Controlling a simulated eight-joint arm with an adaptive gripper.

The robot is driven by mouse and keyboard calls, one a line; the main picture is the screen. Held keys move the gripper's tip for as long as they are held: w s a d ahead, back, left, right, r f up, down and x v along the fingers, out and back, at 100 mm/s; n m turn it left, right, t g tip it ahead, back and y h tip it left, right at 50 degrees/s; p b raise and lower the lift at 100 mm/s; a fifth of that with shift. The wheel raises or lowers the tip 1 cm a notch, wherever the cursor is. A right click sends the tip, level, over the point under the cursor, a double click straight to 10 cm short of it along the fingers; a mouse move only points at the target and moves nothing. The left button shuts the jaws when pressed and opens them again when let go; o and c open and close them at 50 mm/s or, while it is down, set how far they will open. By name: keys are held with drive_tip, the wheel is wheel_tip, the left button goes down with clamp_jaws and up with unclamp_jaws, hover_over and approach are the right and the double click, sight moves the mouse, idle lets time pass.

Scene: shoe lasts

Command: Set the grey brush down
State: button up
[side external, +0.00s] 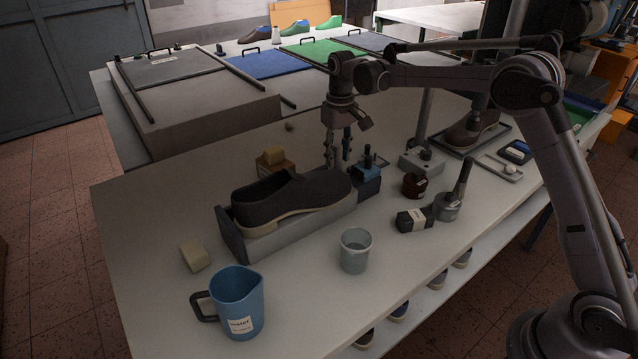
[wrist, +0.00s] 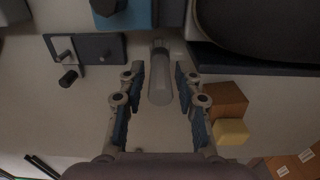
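My gripper (side external: 338,165) points down over the table behind the dark shoe (side external: 290,195), which sits on a grey stand. In the wrist view, its two fingers (wrist: 160,80) are spread apart. A pale grey, rounded, elongated object (wrist: 160,88) shows between them, with a gap on each side. It may be the grey brush, but I cannot tell for sure. In the side view, the spot under my fingers is partly hidden by the shoe. A dark-handled tool (side external: 463,178) stands tilted in a small grey pot (side external: 447,208), away from my gripper.
A blue block-like device (side external: 367,178) is close to the right of my fingers. A blue jug (side external: 238,302), a clear cup (side external: 355,250) and a cream block (side external: 194,255) stand nearer the front.

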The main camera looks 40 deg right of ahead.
wheel_tip(320, 180, up, 8)
drive_tip(key=shift+f, duration=0.1)
drive_tip(key=shift+s+r, duration=0.2)
drive_tip(key=shift+r, duration=0.3)
drive_tip(key=s+a+r+t, duration=0.1)
drive_tip(key=s+r+t, duration=0.1)
drive_tip(key=s, duration=0.5)
drive_tip(key=s+r+t, duration=0.2)
drive_tip(key=s+r, duration=0.1)
drive_tip(key=s, duration=0.5)
drive_tip(key=s+f+t, duration=0.1)
drive_tip(key=s+f, duration=0.3)
drive_tip(key=s, duration=0.2)
drive_tip(key=s+a+f+t, duration=0.1)
drive_tip(key=s+f+t, duration=0.1)
drive_tip(key=s, duration=0.5)
drive_tip(key=shift+s+f, duration=0.2)
drive_tip(key=shift+f, duration=0.7)
drive_tip(key=shift+o, duration=1.4)
drive_tip(key=shift+s+f, duration=0.25)
drive_tip(key=shift+w, duration=0.1)
